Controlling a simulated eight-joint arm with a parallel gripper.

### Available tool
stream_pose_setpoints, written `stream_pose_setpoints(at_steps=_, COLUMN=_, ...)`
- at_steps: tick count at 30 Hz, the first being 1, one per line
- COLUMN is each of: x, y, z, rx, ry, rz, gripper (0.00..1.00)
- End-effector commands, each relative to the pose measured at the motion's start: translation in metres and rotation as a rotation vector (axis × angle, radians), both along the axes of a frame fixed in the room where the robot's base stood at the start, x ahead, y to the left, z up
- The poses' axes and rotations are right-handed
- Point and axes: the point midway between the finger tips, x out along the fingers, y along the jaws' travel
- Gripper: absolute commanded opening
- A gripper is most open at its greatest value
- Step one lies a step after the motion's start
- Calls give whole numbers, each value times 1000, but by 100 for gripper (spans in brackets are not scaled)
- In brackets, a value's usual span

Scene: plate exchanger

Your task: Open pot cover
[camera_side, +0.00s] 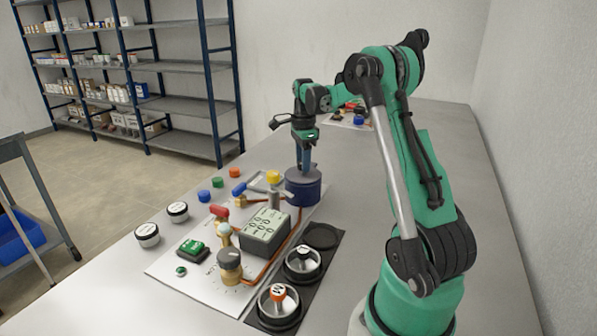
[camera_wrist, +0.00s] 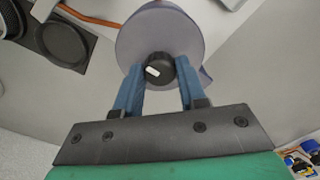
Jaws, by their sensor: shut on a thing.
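A dark blue pot (camera_side: 303,190) stands at the back end of the white work sheet, its round grey-violet cover (camera_side: 293,174) on top. In the wrist view the cover (camera_wrist: 135,32) is a flat disc with a black knob (camera_wrist: 158,70) bearing a white mark. My gripper (camera_side: 304,166) comes down from above over the pot. In the wrist view its blue fingers (camera_wrist: 160,74) stand on either side of the knob, shut on it. The side view shows no clear gap between cover and pot. The knob is hidden there by the fingers.
A grey-green box (camera_side: 264,230), a red-handled valve (camera_side: 219,213) and copper pipes stand in front of the pot. A black mat (camera_side: 325,237) with metal pots (camera_side: 303,262) lies to the right. Coloured caps (camera_side: 217,182) lie left. The table behind the pot is mostly clear.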

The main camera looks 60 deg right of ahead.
Motion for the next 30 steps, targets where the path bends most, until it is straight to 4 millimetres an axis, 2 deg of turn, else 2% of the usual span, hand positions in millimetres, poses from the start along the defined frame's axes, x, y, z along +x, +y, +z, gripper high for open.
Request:
stream_pose_setpoints(at_steps=8, x=-2, y=0, z=1, rx=0, ry=0, rz=25, gripper=0)
stream_pose_setpoints(at_steps=14, x=-7, y=0, z=1, rx=0, ry=0, rz=117, gripper=0)
stream_pose_setpoints(at_steps=30, x=-33, y=-10, z=1, rx=0, ry=0, rz=600, gripper=0)
